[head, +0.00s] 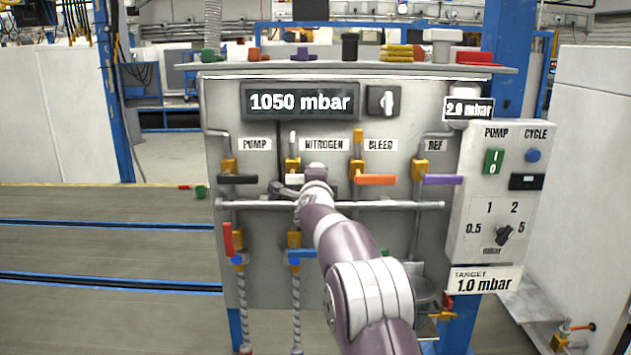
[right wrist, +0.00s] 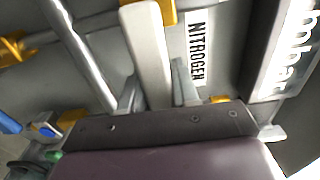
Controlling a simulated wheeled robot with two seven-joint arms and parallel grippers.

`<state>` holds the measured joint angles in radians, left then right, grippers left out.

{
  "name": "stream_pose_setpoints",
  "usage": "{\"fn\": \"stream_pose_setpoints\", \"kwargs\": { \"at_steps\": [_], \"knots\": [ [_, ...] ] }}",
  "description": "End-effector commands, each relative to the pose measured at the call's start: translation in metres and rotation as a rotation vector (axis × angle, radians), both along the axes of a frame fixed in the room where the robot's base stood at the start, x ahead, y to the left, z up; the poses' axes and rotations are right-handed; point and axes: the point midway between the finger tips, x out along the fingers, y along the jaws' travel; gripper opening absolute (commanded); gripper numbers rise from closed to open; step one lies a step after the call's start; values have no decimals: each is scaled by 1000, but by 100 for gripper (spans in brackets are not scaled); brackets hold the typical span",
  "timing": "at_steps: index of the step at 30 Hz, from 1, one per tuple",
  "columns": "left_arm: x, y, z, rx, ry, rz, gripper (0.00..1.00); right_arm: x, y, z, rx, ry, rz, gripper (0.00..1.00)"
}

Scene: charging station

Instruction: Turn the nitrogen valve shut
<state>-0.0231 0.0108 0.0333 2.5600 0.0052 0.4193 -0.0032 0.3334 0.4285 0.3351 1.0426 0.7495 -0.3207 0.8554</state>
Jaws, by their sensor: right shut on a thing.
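The nitrogen valve has a yellow body (head: 292,165) and a white lever (head: 293,179), left of the NITROGEN label (head: 324,145) on the grey panel. In the head view the visible part of the lever lies roughly level, its right end hidden by my gripper. My right gripper (head: 308,182) is at the lever. In the right wrist view the white lever (right wrist: 147,50) runs from its yellow body down between the two fingers of my right gripper (right wrist: 155,92), which is shut on it. My left gripper is in neither view.
Neighbouring valves have a black lever (head: 238,179), an orange lever (head: 376,180) and a purple lever (head: 442,180). A horizontal rail (head: 400,205) crosses below them. The display (head: 300,102) reads 1050 mbar. A control box (head: 497,190) stands at the right.

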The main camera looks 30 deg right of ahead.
Motion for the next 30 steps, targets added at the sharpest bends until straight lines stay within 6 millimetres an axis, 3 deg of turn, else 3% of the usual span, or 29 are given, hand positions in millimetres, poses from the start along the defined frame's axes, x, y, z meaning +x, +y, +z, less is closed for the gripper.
{"fn": "stream_pose_setpoints", "kwargs": {
  "at_steps": [12,13,14,24,30],
  "knots": [
    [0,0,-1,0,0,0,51,0,-1,-7,12,7,-1,0],
    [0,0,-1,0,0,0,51,0,-1,-7,12,7,-1,40],
    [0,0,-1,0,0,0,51,0,-1,-7,12,7,-1,50],
    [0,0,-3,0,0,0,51,-2,1,-4,8,1,0,51],
    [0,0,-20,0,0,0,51,-30,17,-6,8,-1,0,51]
  ]
}}
